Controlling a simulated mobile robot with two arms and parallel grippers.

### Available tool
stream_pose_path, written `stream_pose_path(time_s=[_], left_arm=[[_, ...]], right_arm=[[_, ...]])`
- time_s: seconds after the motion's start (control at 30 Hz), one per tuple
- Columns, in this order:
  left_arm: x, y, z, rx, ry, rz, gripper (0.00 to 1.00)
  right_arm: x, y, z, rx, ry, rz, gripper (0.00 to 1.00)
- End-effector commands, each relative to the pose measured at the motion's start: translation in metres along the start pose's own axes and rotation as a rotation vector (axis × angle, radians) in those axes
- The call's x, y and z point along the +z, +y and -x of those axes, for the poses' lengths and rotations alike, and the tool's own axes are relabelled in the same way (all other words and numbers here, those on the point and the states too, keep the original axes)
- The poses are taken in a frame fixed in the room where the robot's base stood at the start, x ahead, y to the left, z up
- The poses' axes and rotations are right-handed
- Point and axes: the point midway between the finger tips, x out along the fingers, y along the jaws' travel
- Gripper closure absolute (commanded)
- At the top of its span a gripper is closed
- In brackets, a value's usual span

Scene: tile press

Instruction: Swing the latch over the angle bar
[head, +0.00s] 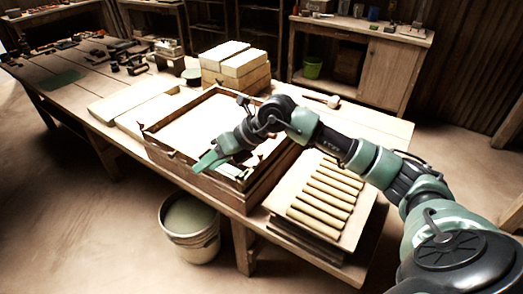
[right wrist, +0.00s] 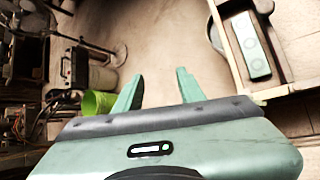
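My right gripper (head: 210,160) hangs over the front left edge of the wooden press frame (head: 195,178) in the head view. In the right wrist view its two green fingers (right wrist: 158,88) are spread apart with only floor between them. A pale green bar with round holes (right wrist: 250,45) lies by the wooden edge at upper right, apart from the fingers; it may be the angle bar. In the head view a pale piece (head: 232,171) shows beside the gripper, partly hidden by my arm. I cannot make out the latch clearly. My left gripper is not in view.
A slatted rack (head: 322,195) is right of the frame, under my arm. Stacked pale blocks (head: 236,62) stand behind it. A bucket (head: 190,228) stands on the floor in front. Small tools crowd the table's far left. A green bucket (right wrist: 97,103) shows in the wrist view.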

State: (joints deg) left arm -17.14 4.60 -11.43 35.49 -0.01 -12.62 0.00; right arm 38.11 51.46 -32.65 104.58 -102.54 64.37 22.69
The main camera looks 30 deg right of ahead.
Motion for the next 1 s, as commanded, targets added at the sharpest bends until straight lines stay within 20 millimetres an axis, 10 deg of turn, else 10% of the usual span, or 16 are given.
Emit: stream_pose_path(time_s=[0.13,0.33,1.0], left_arm=[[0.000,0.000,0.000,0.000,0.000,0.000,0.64],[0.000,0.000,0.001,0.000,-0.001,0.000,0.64],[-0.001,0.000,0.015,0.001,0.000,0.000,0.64]], right_arm=[[0.008,-0.099,0.060,-0.387,0.108,-0.001,0.61],[0.007,-0.144,0.102,-0.585,0.163,-0.041,0.61],[-0.007,-0.187,0.041,-0.590,0.167,-0.042,0.61]])
